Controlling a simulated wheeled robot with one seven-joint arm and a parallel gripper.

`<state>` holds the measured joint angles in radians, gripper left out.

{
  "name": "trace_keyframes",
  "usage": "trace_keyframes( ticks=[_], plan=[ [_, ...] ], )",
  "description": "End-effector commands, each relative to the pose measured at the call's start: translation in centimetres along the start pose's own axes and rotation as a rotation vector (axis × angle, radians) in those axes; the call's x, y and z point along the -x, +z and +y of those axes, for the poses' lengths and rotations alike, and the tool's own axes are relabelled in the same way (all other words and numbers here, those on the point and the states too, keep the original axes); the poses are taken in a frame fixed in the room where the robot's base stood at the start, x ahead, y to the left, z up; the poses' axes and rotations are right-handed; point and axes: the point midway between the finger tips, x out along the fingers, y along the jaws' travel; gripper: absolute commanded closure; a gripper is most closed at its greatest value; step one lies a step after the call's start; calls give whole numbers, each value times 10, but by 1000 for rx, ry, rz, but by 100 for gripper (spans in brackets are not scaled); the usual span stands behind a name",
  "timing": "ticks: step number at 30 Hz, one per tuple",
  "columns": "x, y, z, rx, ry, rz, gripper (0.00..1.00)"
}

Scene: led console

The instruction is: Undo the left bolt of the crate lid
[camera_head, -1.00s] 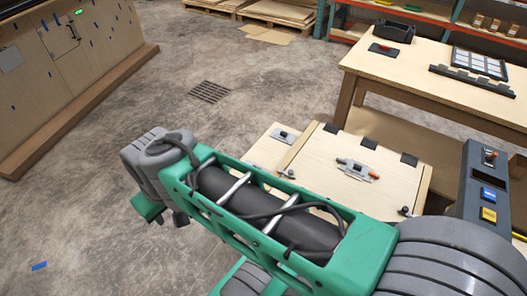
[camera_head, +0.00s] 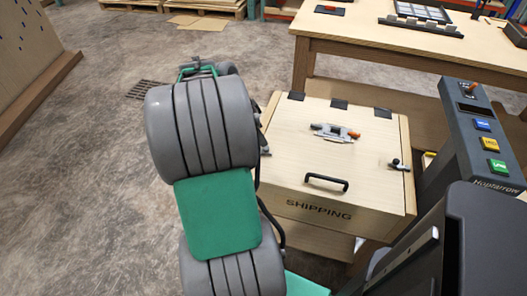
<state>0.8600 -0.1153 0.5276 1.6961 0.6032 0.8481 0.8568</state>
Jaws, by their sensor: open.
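The pale wooden crate (camera_head: 290,185) stands right of the middle, with SHIPPING on its front. Its lid (camera_head: 300,140) lies shut, with dark hinges along the back edge and a black handle (camera_head: 326,182) near the front. The left bolt (camera_head: 265,151) shows only in part at the lid's left edge, beside my arm, which hides some of it; I cannot tell its position. The right bolt (camera_head: 399,164) is in plain view on the right edge. A metal latch with an orange tip (camera_head: 335,132) sits mid-lid. My gripper is hidden behind my grey and green arm.
A grey console (camera_head: 465,125) with an orange-tipped lever and blue, yellow and green buttons stands close to the crate's right. A wooden table (camera_head: 375,49) holding a dark tray is behind the crate. The concrete floor at left is open, with a drain grate (camera_head: 146,90).

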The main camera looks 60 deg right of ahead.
Motion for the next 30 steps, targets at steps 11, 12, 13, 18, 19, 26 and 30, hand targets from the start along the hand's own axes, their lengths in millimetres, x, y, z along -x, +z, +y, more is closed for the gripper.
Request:
trace_keyframes(
  ticks=[11, 12, 13, 18, 19, 26, 30],
  plan=[
    [-61, 2, 0, 8, -2, -3, 58],
    [-63, 2, 0, 9, -3, -3, 58],
    [-63, 2, 0, 9, -4, -3, 58],
    [-63, 2, -1, 10, -5, -3, 58],
    [-63, 2, -1, 10, -5, -3, 58],
    [-63, 2, -1, 11, -5, -3, 76],
    [-63, 2, -1, 11, -5, -3, 88]
  ],
)
